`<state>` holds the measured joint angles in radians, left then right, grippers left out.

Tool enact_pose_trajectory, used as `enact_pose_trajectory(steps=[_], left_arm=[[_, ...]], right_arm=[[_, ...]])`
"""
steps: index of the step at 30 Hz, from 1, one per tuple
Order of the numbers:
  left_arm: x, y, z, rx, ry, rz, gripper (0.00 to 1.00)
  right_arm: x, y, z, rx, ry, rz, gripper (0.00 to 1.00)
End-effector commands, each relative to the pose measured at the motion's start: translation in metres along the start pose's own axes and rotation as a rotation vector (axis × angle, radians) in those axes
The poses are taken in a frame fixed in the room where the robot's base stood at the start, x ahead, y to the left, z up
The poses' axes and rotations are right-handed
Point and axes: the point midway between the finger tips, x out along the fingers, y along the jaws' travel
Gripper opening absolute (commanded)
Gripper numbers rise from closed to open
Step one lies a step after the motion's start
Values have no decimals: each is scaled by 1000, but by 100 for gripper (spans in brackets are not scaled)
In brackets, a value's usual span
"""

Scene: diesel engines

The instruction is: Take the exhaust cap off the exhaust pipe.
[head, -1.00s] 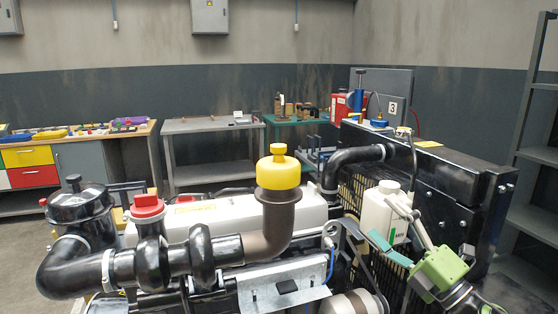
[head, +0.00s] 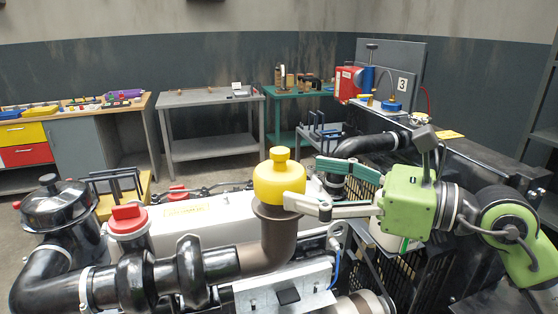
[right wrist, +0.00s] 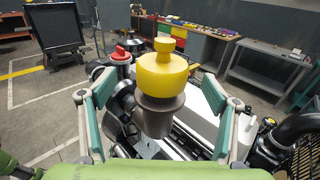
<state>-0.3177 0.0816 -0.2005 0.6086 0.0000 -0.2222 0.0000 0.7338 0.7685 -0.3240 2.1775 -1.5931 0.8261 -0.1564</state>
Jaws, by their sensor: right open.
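The exhaust cap (head: 279,182) is yellow with a small knob on top. It sits upright on the brown, upright end of the exhaust pipe (head: 278,236). In the right wrist view the cap (right wrist: 163,75) is near the middle, above the pipe (right wrist: 157,116). My right gripper (head: 304,183) is open, with its fingers reaching from the right toward the cap. In the right wrist view its fingers (right wrist: 163,97) stand wide apart, one on each side, with gaps to the cap and pipe. In the head view the nearer fingertip overlaps the cap's lower right edge. My left gripper is not in view.
A red cap (head: 128,217) and black intake pipework (head: 160,278) lie left of the pipe. The black radiator block (head: 470,165) stands at the right. Workbenches (head: 210,98) line the back wall. Above the yellow cap is free air.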

Motion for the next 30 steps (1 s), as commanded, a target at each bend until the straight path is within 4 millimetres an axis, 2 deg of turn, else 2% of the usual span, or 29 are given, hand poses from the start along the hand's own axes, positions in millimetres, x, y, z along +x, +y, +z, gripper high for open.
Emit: enact_pose_trajectory(steps=[5,10,17,25,26,30], left_arm=[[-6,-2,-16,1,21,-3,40],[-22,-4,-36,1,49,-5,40],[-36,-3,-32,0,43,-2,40],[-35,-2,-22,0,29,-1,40],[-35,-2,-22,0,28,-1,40],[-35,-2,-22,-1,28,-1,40]], right_arm=[[13,0,1,1,-1,0,81],[32,-2,3,4,-1,3,81],[60,-4,0,2,-2,2,81],[64,-4,-3,1,-1,0,81],[64,-4,-3,1,-1,0,78],[64,-4,-3,1,-1,0,42]])
